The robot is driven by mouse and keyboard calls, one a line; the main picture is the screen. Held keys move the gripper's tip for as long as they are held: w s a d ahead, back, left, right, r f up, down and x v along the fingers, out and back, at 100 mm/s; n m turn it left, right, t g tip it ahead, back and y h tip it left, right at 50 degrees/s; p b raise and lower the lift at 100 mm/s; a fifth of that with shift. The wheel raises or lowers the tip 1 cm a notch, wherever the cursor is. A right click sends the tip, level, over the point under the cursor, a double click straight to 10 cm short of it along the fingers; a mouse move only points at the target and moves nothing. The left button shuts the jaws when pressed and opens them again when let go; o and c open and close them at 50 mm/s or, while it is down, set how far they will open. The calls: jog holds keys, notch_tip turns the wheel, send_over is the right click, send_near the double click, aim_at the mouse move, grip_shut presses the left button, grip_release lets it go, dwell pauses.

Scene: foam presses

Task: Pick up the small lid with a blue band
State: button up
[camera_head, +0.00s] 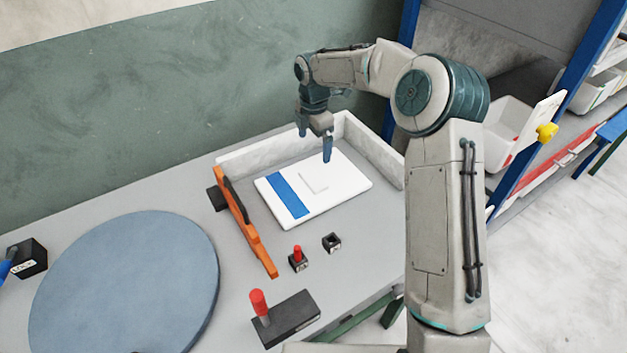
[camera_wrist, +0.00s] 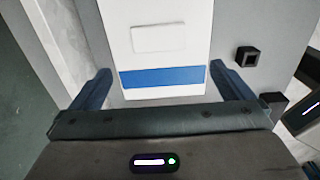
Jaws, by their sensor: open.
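The small lid (camera_head: 333,187) is a flat white rectangular panel with a blue band (camera_head: 288,195) near its left end and a small raised white block (camera_head: 314,181) on top. It lies on the grey table inside the low white corner walls. My gripper (camera_head: 328,150) is above its far edge, pointing down. In the wrist view the lid (camera_wrist: 190,62) shows ahead, with its banded end between the two spread blue fingers of my gripper (camera_wrist: 161,84). The fingers are open and empty. Whether they touch the lid cannot be told.
An orange bar clamp (camera_head: 245,222) stands just left of the lid. A red-topped black switch (camera_head: 298,258), a small black square socket (camera_head: 332,242) and a black block with a red handle (camera_head: 287,318) sit in front. A large blue-grey disc (camera_head: 125,285) fills the table's left.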

jog(key=p, duration=0.1)
send_over(313, 178)
notch_tip(313, 178, down, 7)
jog(key=shift+s+f, duration=0.1)
jog(key=shift+s, duration=0.05)
jog(key=shift+f+p, duration=0.95)
jog(key=shift+f, duration=1.95)
jog(key=c, duration=0.7)
